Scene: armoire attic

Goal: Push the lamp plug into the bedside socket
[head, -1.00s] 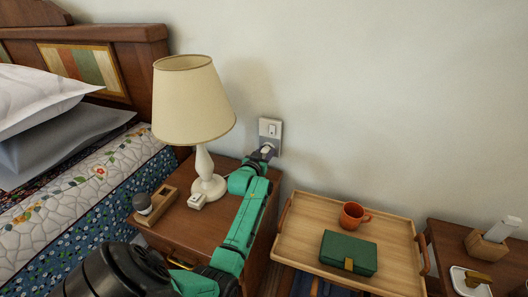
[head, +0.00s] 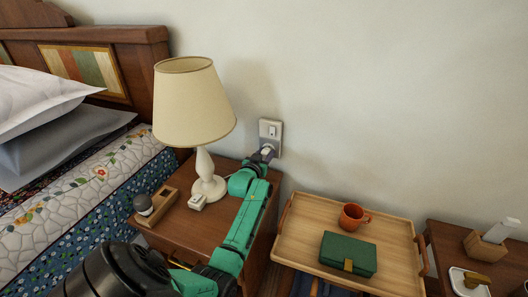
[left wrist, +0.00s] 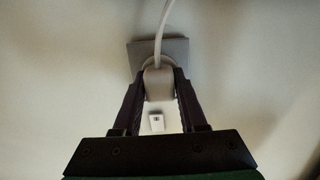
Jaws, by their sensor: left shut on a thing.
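The lamp (head: 195,110) with a cream shade and white base stands on the wooden nightstand (head: 180,235). The white bedside socket plate (head: 271,128) is on the wall to its right, with a switch in its upper part. My left gripper (head: 267,152) is at the lower part of the plate. In the left wrist view its fingers (left wrist: 158,88) are shut on the pale lamp plug (left wrist: 158,80), up against the socket plate (left wrist: 175,50). A white cord (left wrist: 161,25) runs from the plug. How deep the plug sits is hidden. My right gripper is not in view.
A small white box (head: 198,202) and a wooden tray (head: 160,203) lie on the nightstand near the lamp. To the right, a tray table (head: 300,230) holds an orange mug (head: 354,216) and a green case (head: 348,253). The bed is at the left.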

